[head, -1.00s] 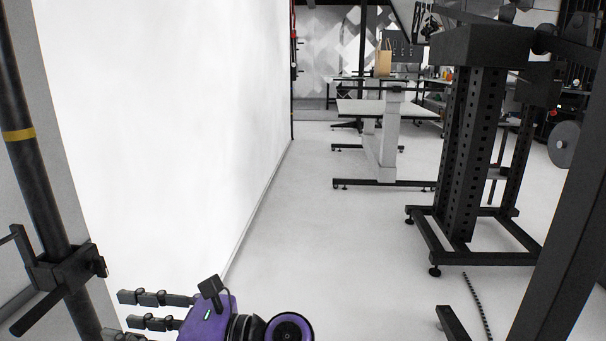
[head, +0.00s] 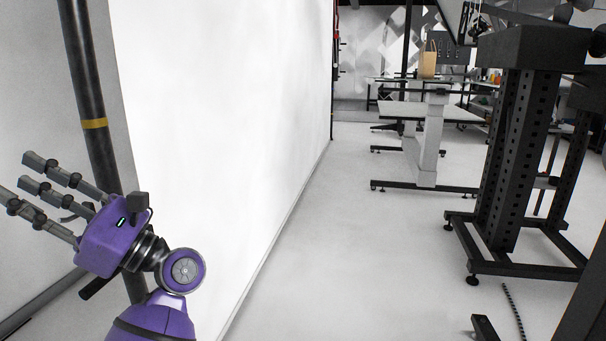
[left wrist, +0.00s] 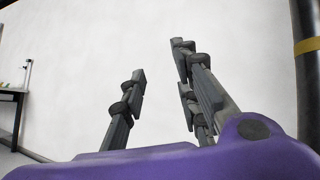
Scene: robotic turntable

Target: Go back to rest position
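My left gripper (head: 58,200) is at the lower left of the head view, on a purple wrist and arm. Its grey jointed fingers are spread and point up and left, with nothing between them. In the left wrist view the fingers of the left gripper (left wrist: 160,95) stand apart in front of a white wall, holding nothing. The gripper is in front of a black pole in the head view; I cannot tell how far it is from it. My right gripper is not in any view.
A black pole (head: 92,90) with a yellow band stands at the left beside the white wall (head: 220,120). Black racks (head: 515,150) stand at the right. A grey-white table (head: 400,110) with a tan bag (head: 428,64) behind it is further back. The floor (head: 370,250) between is clear.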

